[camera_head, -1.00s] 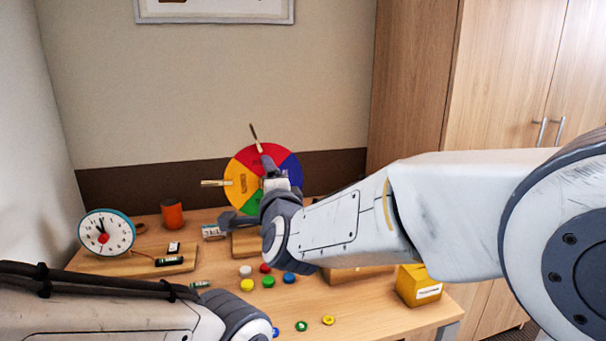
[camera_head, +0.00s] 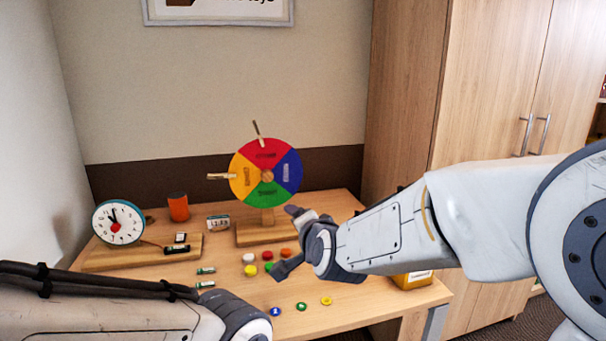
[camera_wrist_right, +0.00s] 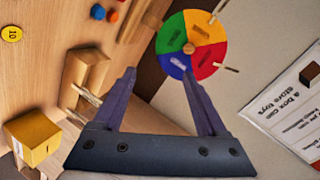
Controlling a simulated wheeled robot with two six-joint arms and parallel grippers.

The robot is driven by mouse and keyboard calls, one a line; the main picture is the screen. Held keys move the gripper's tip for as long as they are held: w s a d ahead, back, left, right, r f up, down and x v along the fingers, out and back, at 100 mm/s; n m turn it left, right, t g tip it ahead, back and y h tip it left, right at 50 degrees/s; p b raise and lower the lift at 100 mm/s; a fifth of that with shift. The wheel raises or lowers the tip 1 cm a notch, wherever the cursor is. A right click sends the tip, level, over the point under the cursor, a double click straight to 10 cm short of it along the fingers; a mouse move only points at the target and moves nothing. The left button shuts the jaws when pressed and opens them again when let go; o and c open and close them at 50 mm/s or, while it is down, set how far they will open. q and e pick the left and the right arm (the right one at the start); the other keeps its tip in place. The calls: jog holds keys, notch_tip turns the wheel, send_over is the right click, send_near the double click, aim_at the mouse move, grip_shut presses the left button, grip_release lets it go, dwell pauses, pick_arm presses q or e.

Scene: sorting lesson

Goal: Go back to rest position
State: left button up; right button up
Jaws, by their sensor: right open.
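My right gripper (camera_head: 287,241) is open and empty above the table, in front of the colour wheel, and its arm comes in from the right. Its two dark fingers stand apart in the right wrist view (camera_wrist_right: 161,74). The colour wheel (camera_head: 265,174) has red, blue, green and yellow sectors and stands on a wooden base (camera_head: 256,233). It also shows beyond the fingertips in the right wrist view (camera_wrist_right: 191,45). Nothing is between the fingers. My left arm crosses the bottom left of the head view; its gripper is out of frame.
The wooden table (camera_head: 345,305) holds a toy clock (camera_head: 118,222) at the left and an orange cup (camera_head: 178,207) behind it. Several small coloured pieces lie near the middle. A yellow box (camera_head: 414,281) sits by the right edge, partly behind my right arm. A wooden cabinet (camera_head: 480,90) stands behind.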

jog(key=s+d+f+n+g+h, duration=0.4)
jog(key=s+d+f+n+g, duration=0.65)
jog(key=s+d+f, duration=0.9)
jog(key=s+a+f+n+g+y+b, duration=0.1)
jog(key=s+a+f+n+g+b, duration=0.15)
jog(key=s+a+b, duration=0.35)
jog(key=s+a+f+n+g+b, duration=0.1)
jog(key=s+a+f+n+b, duration=0.1)
jog(key=s+a+n+b, duration=0.45)
notch_tip(320, 180, up, 32)
jog(key=s+a+m+p, duration=0.1)
jog(key=m+p, duration=0.1)
jog(key=p, duration=3.2)
jog(key=shift+s+a+f, duration=0.2)
jog(key=shift+a, duration=0.05)
jog(key=shift+m, duration=0.25)
